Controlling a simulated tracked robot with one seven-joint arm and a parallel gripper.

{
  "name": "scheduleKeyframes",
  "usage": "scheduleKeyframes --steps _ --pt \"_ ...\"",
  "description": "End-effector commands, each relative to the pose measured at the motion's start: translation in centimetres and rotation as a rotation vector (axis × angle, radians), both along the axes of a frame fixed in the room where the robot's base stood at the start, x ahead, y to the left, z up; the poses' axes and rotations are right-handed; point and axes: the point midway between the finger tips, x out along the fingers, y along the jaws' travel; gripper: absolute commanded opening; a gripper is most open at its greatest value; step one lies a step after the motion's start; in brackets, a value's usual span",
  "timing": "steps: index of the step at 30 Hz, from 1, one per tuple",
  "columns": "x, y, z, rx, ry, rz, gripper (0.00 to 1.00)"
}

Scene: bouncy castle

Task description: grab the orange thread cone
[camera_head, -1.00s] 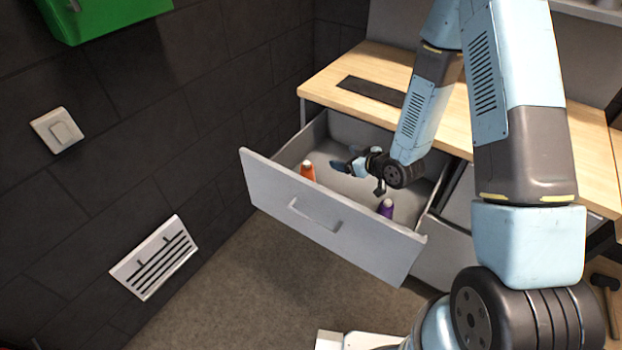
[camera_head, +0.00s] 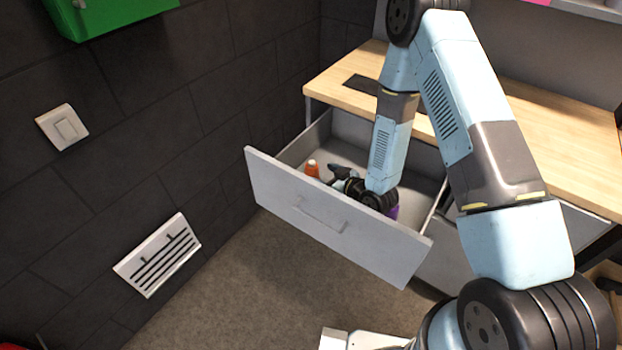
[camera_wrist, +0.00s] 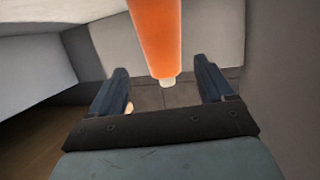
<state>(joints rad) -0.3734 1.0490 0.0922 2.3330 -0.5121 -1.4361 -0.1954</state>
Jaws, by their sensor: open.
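The orange thread cone (camera_head: 312,168) stands in the left part of the open drawer (camera_head: 305,205). In the wrist view the cone (camera_wrist: 157,38) hangs down from the top edge of the picture, with its pale tip (camera_wrist: 168,83) between the lines of my two fingers. My gripper (camera_head: 336,175) is open, low inside the drawer and just right of the cone; it also shows in the wrist view (camera_wrist: 165,85). The fingers are apart with nothing held between them. I cannot tell the exact gap between fingers and cone.
A purple object (camera_head: 393,212) in the drawer's right part is mostly hidden by my arm. The drawer's front and side walls surround my gripper. A wooden desktop (camera_head: 350,65) lies above and behind the drawer. A dark wall (camera_head: 190,130) stands to the left.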

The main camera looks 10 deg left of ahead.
Motion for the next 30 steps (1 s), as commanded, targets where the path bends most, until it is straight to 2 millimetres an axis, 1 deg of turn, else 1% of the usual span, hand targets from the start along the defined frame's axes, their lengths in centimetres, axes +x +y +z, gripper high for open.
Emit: scheduleKeyframes --steps 1,3,11,17,21,25,30 --pt "0.4 0.6 -0.2 0.0 -0.001 0.001 0.81" --pt "0.8 1.2 -0.4 0.001 0.0 0.002 0.81" --pt "1.5 2.5 -0.7 0.0 -0.001 0.001 0.81" --pt "2.6 5.1 -0.9 0.0 -0.001 0.003 0.81" --pt "3.4 6.1 -1.5 -0.001 0.001 0.001 0.81" --pt "3.7 6.5 -1.6 0.001 0.001 0.0 0.81" --pt "3.7 6.4 -1.6 0.0 0.001 0.0 0.81"
